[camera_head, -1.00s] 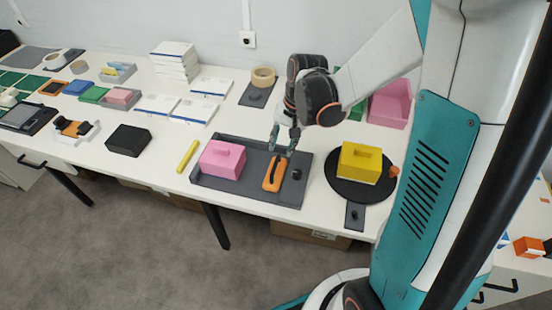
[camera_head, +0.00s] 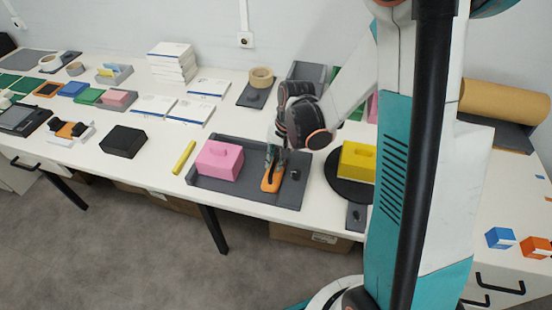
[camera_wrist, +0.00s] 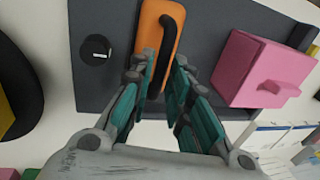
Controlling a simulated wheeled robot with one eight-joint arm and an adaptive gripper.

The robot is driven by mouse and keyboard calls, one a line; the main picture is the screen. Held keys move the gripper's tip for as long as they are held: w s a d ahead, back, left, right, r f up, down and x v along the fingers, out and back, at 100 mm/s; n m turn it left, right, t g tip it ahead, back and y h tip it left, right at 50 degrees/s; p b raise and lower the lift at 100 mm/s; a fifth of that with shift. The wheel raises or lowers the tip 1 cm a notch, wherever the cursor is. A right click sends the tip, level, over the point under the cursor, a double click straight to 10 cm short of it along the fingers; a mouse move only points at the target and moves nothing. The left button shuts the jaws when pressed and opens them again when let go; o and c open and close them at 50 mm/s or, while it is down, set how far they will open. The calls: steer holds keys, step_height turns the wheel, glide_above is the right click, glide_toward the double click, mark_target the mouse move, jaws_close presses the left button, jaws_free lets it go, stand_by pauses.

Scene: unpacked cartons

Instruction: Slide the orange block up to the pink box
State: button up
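The orange block (camera_head: 266,185) with a black bar handle lies on the dark grey tray (camera_head: 240,195). The pink box (camera_head: 219,160) sits on the tray's left part, with a gap between it and the block. My gripper (camera_head: 272,160) is low over the block. In the wrist view, my gripper (camera_wrist: 165,60) has its teal fingers on either side of the black handle on the orange block (camera_wrist: 150,30), apart from each other. Firm contact with the handle does not show. The pink box (camera_wrist: 260,70) is right of the fingers there.
A dark knob (camera_head: 294,174) stands on the tray right of the block. A yellow block (camera_head: 357,160) sits on a round black plate (camera_head: 338,188) further right. A yellow stick (camera_head: 183,158) and a black box (camera_head: 123,141) lie left of the tray.

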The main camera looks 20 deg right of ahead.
jaws_close()
steer(key=w+a, duration=0.1)
steer(key=a, duration=0.1)
steer(key=w+a, duration=0.4)
steer(key=a, duration=0.1)
steer(key=shift+w+a, duration=0.1)
steer(key=shift+w, duration=0.05)
steer(key=o, duration=0.6)
jaws_free()
steer(key=shift+o, duration=0.2)
